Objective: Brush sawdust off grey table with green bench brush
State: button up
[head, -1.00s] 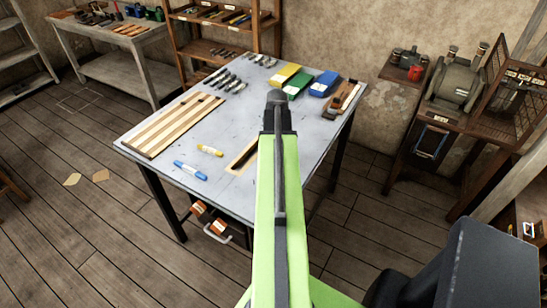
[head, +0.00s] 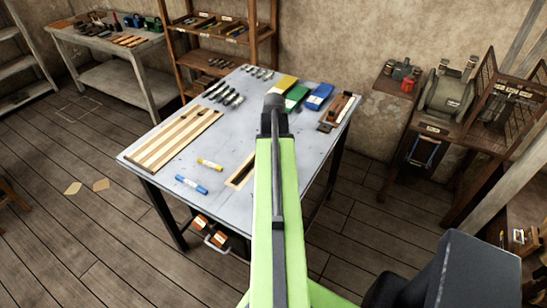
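The grey table (head: 225,140) stands ahead of me, with its left and front parts clear to see. No sawdust can be made out on its top from here. I cannot pick out a green bench brush with certainty. A green box-like thing (head: 297,96) lies between a yellow one and a blue one at the table's back right. A small green thing (head: 152,24) sits on the far left bench. My green arm reaches forward over the table's front edge. My gripper (head: 274,102) is at its dark far end, seen from behind; its fingers cannot be made out.
A striped wooden board (head: 172,140), two markers (head: 200,174) and rows of metal tools (head: 225,93) lie on the table. A machine stand (head: 445,100) is at the right, a shelf (head: 225,45) and bench (head: 110,42) behind. The floor at left is mostly open.

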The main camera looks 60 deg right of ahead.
notch_tip(320, 180, up, 3)
jog(key=p, duration=0.3)
